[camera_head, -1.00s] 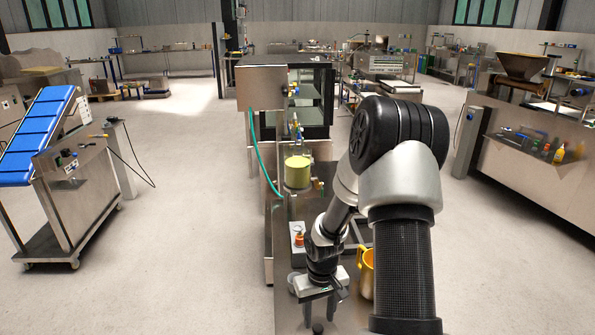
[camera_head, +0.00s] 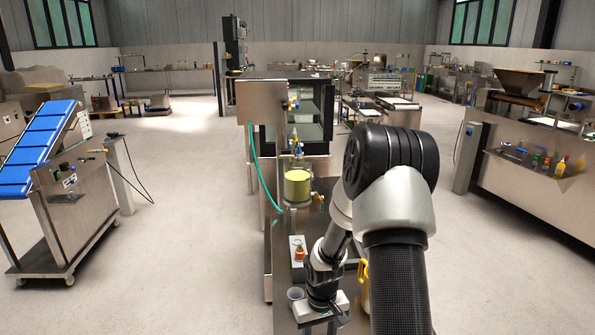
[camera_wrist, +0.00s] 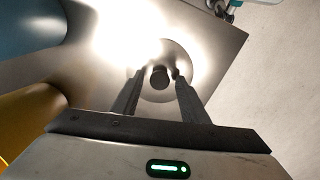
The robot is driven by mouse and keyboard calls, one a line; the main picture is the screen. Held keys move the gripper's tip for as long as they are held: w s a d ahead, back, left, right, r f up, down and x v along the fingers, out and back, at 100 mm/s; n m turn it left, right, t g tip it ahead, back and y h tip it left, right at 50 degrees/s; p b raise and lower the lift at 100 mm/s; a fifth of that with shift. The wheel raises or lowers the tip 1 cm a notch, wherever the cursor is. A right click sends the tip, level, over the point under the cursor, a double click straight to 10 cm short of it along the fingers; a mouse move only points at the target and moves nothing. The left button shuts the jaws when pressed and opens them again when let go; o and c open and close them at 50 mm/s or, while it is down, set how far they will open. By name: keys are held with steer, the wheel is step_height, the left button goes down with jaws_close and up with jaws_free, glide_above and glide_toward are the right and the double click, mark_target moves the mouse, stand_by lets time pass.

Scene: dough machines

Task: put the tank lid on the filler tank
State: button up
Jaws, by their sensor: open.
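The tank lid (camera_wrist: 181,62) is a round metal disc with a dark knob (camera_wrist: 158,78), lying on the metal table in the wrist view. My gripper (camera_wrist: 158,74) is open, with one finger on each side of the knob; I cannot tell whether either finger touches it. In the head view my gripper (camera_head: 325,308) points down over the near end of the table, its fingertips and the lid cut off by the bottom edge. The filler tank (camera_head: 297,188) is a clear cylinder with yellow-green contents, farther along the table, its top uncovered.
A metal cabinet (camera_head: 262,102) with a green hose rises beyond the tank.

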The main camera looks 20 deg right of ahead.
jaws_close()
steer(key=shift+r+p, duration=2.6)
steer(key=shift+r, duration=0.9)
